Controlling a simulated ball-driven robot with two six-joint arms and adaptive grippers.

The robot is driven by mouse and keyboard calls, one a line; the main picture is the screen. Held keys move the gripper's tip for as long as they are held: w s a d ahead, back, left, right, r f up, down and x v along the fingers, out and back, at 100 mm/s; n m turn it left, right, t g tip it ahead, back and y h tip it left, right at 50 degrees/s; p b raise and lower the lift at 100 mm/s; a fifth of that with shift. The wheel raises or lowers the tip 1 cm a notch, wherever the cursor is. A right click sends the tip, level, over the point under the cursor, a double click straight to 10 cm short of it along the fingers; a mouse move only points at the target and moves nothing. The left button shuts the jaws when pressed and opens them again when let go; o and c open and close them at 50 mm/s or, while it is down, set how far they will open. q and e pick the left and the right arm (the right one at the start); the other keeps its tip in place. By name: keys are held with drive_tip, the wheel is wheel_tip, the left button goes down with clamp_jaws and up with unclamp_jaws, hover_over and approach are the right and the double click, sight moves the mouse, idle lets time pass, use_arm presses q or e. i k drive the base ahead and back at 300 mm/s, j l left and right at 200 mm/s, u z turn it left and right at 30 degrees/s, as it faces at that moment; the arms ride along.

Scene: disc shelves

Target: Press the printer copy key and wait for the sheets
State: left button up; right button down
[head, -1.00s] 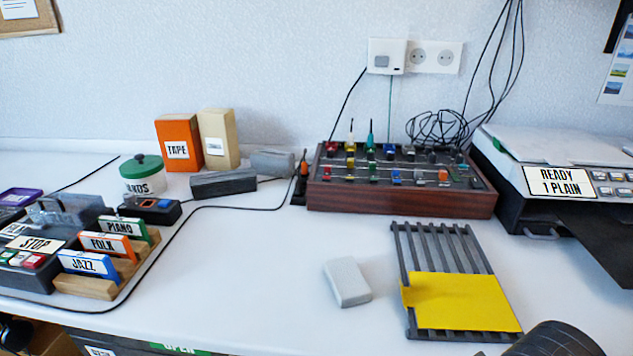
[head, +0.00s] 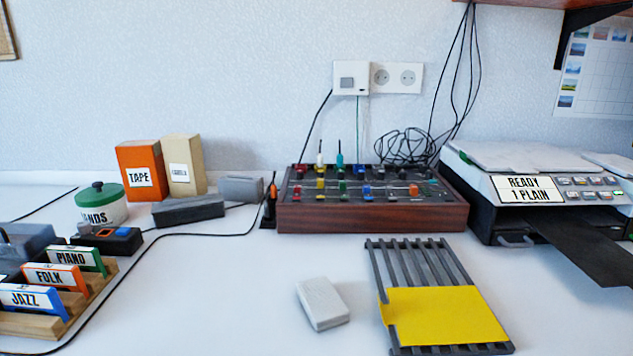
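The printer (head: 484,201) stands at the right, a black and white machine whose right side is cut off by the picture edge. Its label (head: 527,189) reads "READY 1 PLAIN". Several small keys (head: 590,188) sit in two rows right of the label; which one is the copy key is too small to read. A dark output tray (head: 585,248) slopes out from its front, and no sheet shows on the visible part. Neither of my grippers is in view.
A dark rack with a yellow sheet (head: 445,315) and a grey-white block (head: 323,303) lie in front. A wooden-sided mixer panel (head: 372,217) stands left of the printer. Card holders (head: 60,318), a green-lidded jar (head: 101,204) and boxes (head: 143,170) are at left. A shelf (head: 560,4) overhangs top right.

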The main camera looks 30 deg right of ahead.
sight(571, 195)
drive_tip(key=k+j+z, duration=0.1)
drive_tip(key=z, duration=1.85)
drive_tip(key=k+l, duration=0.05)
drive_tip(key=l, duration=0.05)
